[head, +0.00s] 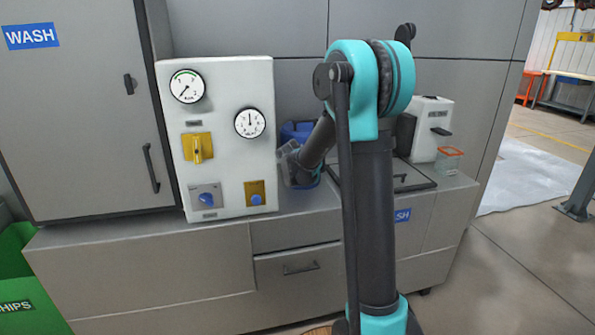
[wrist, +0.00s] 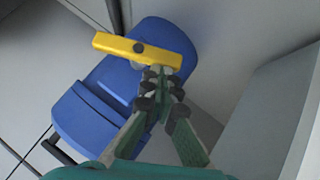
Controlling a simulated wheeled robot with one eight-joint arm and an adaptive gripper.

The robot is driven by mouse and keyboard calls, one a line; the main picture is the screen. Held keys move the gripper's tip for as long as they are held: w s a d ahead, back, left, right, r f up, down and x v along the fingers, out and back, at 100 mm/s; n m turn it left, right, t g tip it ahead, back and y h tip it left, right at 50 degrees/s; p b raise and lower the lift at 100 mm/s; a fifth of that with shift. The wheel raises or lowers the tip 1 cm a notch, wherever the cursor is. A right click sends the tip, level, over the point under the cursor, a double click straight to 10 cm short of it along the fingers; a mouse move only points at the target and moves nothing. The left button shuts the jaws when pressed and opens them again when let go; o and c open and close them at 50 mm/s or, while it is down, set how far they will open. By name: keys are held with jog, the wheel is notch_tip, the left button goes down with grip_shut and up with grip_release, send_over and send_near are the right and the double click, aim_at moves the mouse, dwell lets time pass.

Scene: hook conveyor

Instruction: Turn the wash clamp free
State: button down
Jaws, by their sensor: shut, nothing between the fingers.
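A yellow bar with a dark round pivot, which looks like the wash clamp (wrist: 112,44), lies across the top of a blue block-shaped body (wrist: 85,120) in the wrist view. My gripper (wrist: 160,76) is shut and empty, with its fingertips at the lower right edge of the yellow bar. I cannot tell whether they touch it. In the head view my gripper (head: 288,163) is beside the control panel, in front of the blue body (head: 292,131). My arm and gripper hide much of the blue body there, and the yellow bar does not show.
A grey WASH cabinet (head: 80,110) is further left. A white box (head: 430,128) and a clear orange-rimmed container (head: 449,160) stand on the counter at right.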

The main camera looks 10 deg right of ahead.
jog(key=shift+a+f+n+t+h, duration=0.15)
jog(key=shift+f+n+h, duration=0.2)
jog(key=shift+f, duration=0.5)
jog(key=shift+a+f+n+t+h, duration=0.15)
jog(key=shift+f+h, duration=0.3)
jog(key=shift+f, duration=0.35)
jog(key=shift+d+f, duration=0.3)
jog(key=shift+f, duration=0.2)
jog(key=shift+d+f, duration=0.25)
jog(key=shift+f, duration=0.25)
jog(key=shift+d+f, duration=0.1)
jog(key=shift+f, duration=0.05)
jog(key=v, duration=1.2)
